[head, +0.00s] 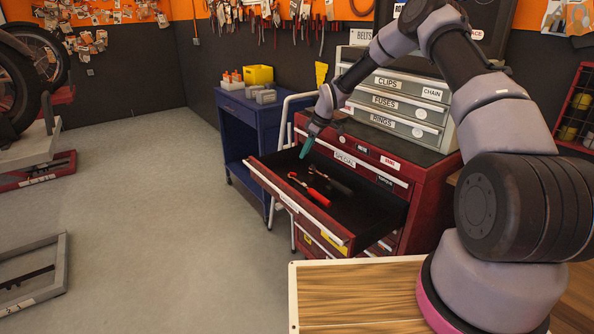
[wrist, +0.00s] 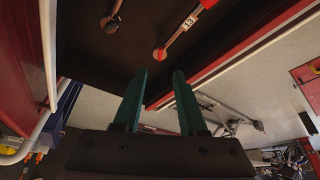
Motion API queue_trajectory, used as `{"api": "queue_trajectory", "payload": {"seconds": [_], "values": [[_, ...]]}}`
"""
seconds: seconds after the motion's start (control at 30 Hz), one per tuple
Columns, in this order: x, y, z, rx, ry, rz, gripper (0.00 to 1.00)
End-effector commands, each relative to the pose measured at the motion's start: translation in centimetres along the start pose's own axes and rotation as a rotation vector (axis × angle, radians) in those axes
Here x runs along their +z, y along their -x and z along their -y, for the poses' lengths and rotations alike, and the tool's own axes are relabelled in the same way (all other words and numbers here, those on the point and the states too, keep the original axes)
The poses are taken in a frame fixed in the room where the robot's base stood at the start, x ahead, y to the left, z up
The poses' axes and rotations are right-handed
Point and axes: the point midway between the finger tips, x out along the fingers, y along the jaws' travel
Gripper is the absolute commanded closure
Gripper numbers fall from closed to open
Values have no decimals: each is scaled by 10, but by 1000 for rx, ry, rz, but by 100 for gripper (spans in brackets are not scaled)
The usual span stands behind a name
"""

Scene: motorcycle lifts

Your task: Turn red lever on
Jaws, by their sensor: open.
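No mounted red lever can be made out in either view. A red-handled tool (head: 318,196) lies in the open drawer (head: 262,178) of the red cabinet; in the wrist view its metal shaft with a "13" tag (wrist: 188,22) shows near the top. My gripper (head: 306,148), with teal fingers, hangs above the drawer's far left part, pointing down. In the wrist view my gripper (wrist: 158,75) has a gap between its fingers and nothing in it. The tool lies beyond the fingertips, apart from them.
A dark tool (head: 332,180) lies beside the red-handled one. A grey drawer unit (head: 400,105) stands on the red cabinet (head: 425,205). A blue cart (head: 240,125) is behind left. A wooden top (head: 360,295) is in front. The grey floor (head: 140,220) at left has open room.

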Motion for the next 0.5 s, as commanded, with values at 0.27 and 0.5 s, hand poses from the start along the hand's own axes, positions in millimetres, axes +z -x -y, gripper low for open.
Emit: {"api": "queue_trajectory", "payload": {"seconds": [0.27,0.5], "values": [[0,-51,2,-3,0,3,59],[0,-88,1,-1,-1,1,59]]}}
